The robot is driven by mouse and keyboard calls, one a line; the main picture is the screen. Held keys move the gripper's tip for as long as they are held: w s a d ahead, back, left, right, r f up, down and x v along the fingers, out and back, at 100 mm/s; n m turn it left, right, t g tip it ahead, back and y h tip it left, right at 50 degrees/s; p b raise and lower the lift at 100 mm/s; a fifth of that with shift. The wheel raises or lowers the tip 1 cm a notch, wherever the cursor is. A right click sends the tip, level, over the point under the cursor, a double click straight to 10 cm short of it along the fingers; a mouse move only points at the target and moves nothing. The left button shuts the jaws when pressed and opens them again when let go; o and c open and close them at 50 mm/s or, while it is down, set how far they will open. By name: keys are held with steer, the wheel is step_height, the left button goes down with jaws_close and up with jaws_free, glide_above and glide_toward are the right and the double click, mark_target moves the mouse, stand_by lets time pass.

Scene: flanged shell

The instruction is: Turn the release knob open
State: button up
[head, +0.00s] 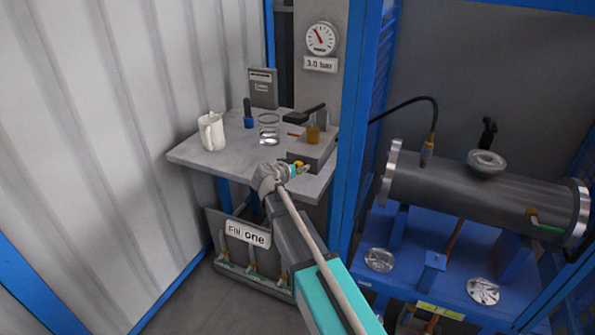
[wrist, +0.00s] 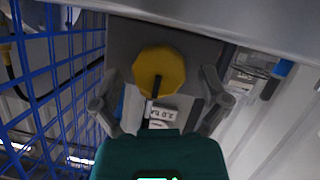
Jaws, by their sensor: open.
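The release knob (wrist: 160,70) is yellow and many-sided, on a dark grey face in the wrist view. A thin black bar shows below it there. In the head view a small yellow part (head: 299,164), which looks like the knob, shows at the front of a grey block (head: 318,150) on the bench. My gripper (wrist: 160,75) is open, with one finger on each side of the knob and a gap on both sides. I cannot tell how far the fingertips are from it in depth. In the head view my gripper (head: 292,171) is small and partly hidden by my wrist.
The bench (head: 205,155) carries a white jug (head: 211,131), a blue-based tool (head: 248,115) and rings. A pressure gauge (head: 321,38) hangs above a "3.0 bar" label. A blue frame post (head: 356,120) stands close right of the block; a flanged shell (head: 470,195) lies beyond.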

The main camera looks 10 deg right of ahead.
steer(key=shift+w+d+f, duration=0.1)
steer(key=shift+w+d, duration=0.1)
steer(key=shift+w, duration=0.05)
steer(key=c, duration=1.1)
steer(key=shift+c, duration=0.2)
steer(key=shift+n, duration=0.3)
steer(key=shift+a+f+n+g+h+b, duration=0.15)
steer(key=shift+n+g+h+b, duration=0.15)
steer(key=shift+n+h+b, duration=1.1)
steer(key=shift+n+h, duration=0.2)
steer(key=shift+n, duration=0.6)
